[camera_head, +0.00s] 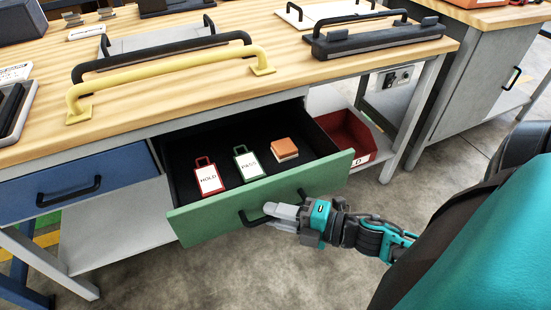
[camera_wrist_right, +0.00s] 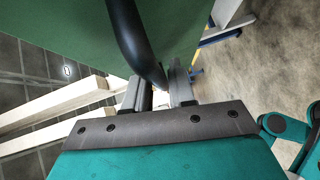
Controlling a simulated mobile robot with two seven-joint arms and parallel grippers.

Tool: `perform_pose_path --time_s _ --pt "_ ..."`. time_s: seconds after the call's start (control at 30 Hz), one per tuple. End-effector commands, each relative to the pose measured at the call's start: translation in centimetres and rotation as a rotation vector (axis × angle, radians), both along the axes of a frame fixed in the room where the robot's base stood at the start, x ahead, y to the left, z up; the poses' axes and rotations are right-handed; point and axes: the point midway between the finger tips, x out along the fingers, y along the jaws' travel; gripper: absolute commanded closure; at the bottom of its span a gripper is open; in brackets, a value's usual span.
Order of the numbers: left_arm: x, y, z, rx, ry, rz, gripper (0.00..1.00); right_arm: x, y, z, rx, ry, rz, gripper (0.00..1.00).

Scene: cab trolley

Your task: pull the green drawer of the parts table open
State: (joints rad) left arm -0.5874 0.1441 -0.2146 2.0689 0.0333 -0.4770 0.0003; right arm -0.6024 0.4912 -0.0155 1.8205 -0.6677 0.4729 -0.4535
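The green drawer (camera_head: 262,205) of the parts table (camera_head: 190,95) stands pulled well out, its dark inside showing. In it lie a red-framed HOLD tag (camera_head: 208,178), a green-framed PASS tag (camera_head: 249,164) and an orange block (camera_head: 284,149). My right gripper (camera_head: 272,211) is at the black handle (camera_head: 250,217) on the drawer front. In the right wrist view the handle (camera_wrist_right: 130,40) runs down between the fingers of the gripper (camera_wrist_right: 160,95), which looks shut on it. The green front (camera_wrist_right: 70,30) fills the upper left there. My left gripper is not in view.
A blue drawer (camera_head: 75,183) to the left is shut. A red bin (camera_head: 347,138) sits under the table at the right. A yellow handle (camera_head: 170,75) and black handles lie on the tabletop. Open floor (camera_head: 330,265) lies in front of the drawer.

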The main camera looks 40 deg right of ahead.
Motion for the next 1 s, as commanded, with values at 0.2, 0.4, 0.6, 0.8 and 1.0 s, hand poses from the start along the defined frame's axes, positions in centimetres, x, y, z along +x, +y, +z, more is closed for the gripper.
perform_pose_path --time_s 0.2,0.4,0.6,0.8,1.0 --pt "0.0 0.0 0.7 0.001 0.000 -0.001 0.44 -3.4 -2.0 0.6 0.000 0.006 -0.003 0.76" --pt "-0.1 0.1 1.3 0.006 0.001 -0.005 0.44 -7.1 -4.4 1.2 0.000 0.005 -0.002 0.76" --pt "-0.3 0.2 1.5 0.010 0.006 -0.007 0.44 -9.6 -5.9 1.6 0.000 0.003 -0.001 0.76" --pt "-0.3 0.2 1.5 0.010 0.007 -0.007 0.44 -10.4 -6.5 1.7 0.001 0.001 0.000 0.76" --pt "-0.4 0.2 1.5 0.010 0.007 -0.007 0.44 -10.4 -6.5 1.7 0.001 0.000 0.001 0.76"
